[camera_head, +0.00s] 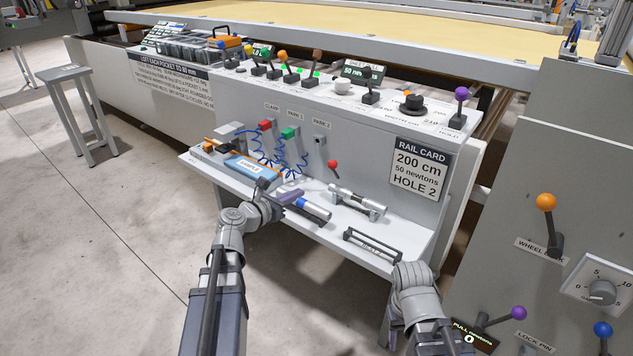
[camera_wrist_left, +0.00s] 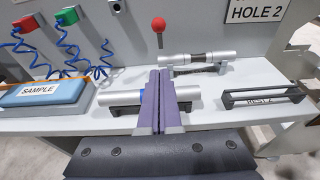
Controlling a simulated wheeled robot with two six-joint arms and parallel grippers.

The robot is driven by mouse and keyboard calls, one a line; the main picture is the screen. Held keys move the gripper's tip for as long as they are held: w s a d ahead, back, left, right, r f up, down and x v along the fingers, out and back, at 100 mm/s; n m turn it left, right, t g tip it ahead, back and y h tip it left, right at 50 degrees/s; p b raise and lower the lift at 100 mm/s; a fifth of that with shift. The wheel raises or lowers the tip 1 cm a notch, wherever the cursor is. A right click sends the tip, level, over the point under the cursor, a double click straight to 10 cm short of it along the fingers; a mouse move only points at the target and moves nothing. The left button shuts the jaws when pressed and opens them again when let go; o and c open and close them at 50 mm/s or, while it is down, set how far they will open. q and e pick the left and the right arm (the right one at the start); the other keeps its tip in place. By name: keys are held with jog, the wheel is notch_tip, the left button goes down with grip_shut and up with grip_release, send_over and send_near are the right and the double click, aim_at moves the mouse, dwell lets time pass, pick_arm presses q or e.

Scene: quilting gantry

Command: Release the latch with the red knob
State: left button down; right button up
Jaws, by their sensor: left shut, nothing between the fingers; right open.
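The red knob (camera_head: 332,163) is a small ball on a short stem at the front panel, above the ledge. In the left wrist view the red knob (camera_wrist_left: 158,24) stands upright on its thin stem, beyond my fingertips. My left gripper (camera_head: 291,195) has purple fingers and is shut and empty. It is over the ledge, lower and to the left of the knob and apart from it. In the wrist view its fingers (camera_wrist_left: 160,77) are pressed together. My right arm's joint shows at the lower right in the head view; its gripper fingers are not visible.
A silver cylinder in a cradle (camera_head: 358,203) lies just right of the knob. A silver and blue cylinder (camera_head: 308,208) lies beside my left fingers. A dark rack (camera_head: 372,245) sits on the ledge, and a blue sample block (camera_head: 248,166) lies left, under coiled blue cords.

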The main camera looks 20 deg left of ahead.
pick_arm(q)
jog(key=b, duration=0.2)
send_near(332, 170)
notch_tip(332, 170, down, 3)
jog(key=w, duration=0.1)
jog(key=shift+w+d+r+p, duration=0.3)
jog(key=shift+w+p, duration=0.05)
jog(key=shift+w, duration=0.25)
jog(key=shift+w+d+r+p, duration=0.25)
jog(key=shift+w+r+p, duration=0.1)
jog(key=shift+w, duration=0.3)
jog(key=shift+w+d+r+p, duration=0.3)
jog(key=shift+w+p, duration=0.05)
jog(key=shift+w, duration=0.25)
